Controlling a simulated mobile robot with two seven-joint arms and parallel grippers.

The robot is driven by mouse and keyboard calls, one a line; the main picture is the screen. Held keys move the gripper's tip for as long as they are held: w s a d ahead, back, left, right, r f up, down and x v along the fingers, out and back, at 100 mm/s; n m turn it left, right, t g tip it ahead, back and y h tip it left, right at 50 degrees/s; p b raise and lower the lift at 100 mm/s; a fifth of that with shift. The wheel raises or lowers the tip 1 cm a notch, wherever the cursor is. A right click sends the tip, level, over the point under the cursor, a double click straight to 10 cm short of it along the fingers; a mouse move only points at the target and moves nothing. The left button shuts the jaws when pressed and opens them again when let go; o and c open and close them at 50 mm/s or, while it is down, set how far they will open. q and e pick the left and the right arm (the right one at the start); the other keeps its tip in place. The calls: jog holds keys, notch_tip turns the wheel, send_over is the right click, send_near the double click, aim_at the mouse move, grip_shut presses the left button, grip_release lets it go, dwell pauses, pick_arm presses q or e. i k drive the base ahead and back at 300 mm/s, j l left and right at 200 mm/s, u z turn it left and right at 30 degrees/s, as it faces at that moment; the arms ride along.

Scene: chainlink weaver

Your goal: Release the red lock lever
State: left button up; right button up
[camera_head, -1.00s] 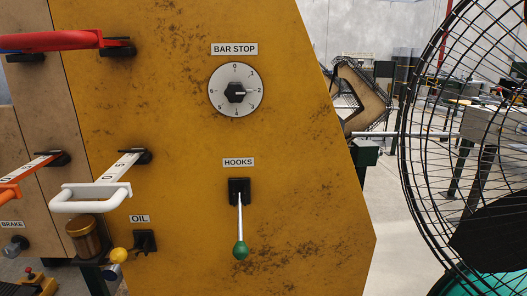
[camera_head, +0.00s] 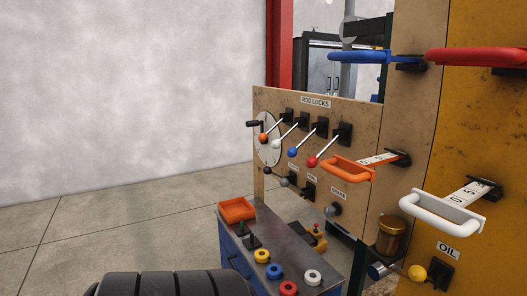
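The red lock lever (camera_head: 324,149) is the rightmost of several levers under the "ROD LOCKS" label on the tan panel (camera_head: 374,119). Its red ball knob points down and to the left, and its shaft rises to a black mount. Beside it, to the left, are the blue lever (camera_head: 301,141), the white lever (camera_head: 287,136) and the orange lever (camera_head: 272,130), all tilted much the same way. Neither of my grippers shows in the view.
A blue cabinet (camera_head: 233,258) with coloured ring buttons and an orange tray (camera_head: 236,209) stands below the panel. An orange handle (camera_head: 347,169), a white handle (camera_head: 438,215) and a red handle (camera_head: 475,56) stick out at the right. The floor (camera_head: 130,220) at left is clear.

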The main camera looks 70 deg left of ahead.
aim_at(312, 162)
jog(key=u, duration=1.9)
